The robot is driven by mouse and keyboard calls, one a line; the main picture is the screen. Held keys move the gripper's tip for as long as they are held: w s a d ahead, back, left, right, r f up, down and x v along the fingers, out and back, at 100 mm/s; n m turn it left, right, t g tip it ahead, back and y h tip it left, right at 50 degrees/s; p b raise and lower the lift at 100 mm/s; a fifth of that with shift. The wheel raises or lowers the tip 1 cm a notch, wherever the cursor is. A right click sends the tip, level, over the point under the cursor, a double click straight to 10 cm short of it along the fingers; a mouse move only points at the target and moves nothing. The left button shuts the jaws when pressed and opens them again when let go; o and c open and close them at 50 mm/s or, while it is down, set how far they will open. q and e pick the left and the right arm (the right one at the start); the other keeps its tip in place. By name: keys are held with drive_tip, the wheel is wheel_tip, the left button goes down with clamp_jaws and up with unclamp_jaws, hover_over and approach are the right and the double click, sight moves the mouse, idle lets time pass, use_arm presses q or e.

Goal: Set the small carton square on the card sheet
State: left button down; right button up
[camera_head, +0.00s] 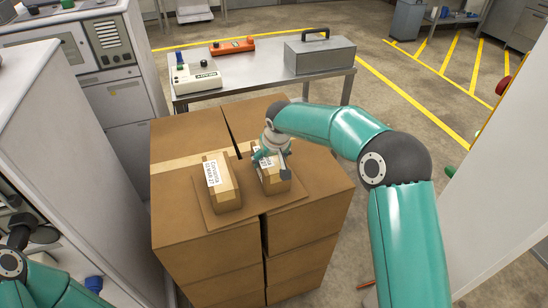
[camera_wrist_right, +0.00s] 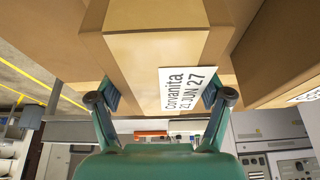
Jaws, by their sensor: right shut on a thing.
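Two small brown cartons with white labels show on the brown card sheet (camera_head: 246,212), which lies on top of the large carton stack. The left small carton (camera_head: 228,190) stands on the sheet's left part. My right gripper (camera_head: 271,158) is shut on the right small carton (camera_head: 275,183), from behind and above. In the right wrist view, the fingers (camera_wrist_right: 163,100) are on both sides of this held carton (camera_wrist_right: 140,55), next to its label. It is over the sheet's right part; I cannot tell whether its base touches. My left gripper is out of view; only part of that arm shows lower left.
The large cartons (camera_head: 205,245) form a block with a gap between them. Behind stands a metal table (camera_head: 255,87) with a grey case (camera_head: 320,56), an orange device (camera_head: 232,46) and a white device (camera_head: 196,77). Grey-white machines stand left; a white panel is right.

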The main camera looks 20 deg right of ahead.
drive_tip(key=o, duration=1.4)
drive_tip(key=shift+r, duration=0.15)
drive_tip(key=b+v, duration=0.1)
drive_tip(key=v, duration=1.1)
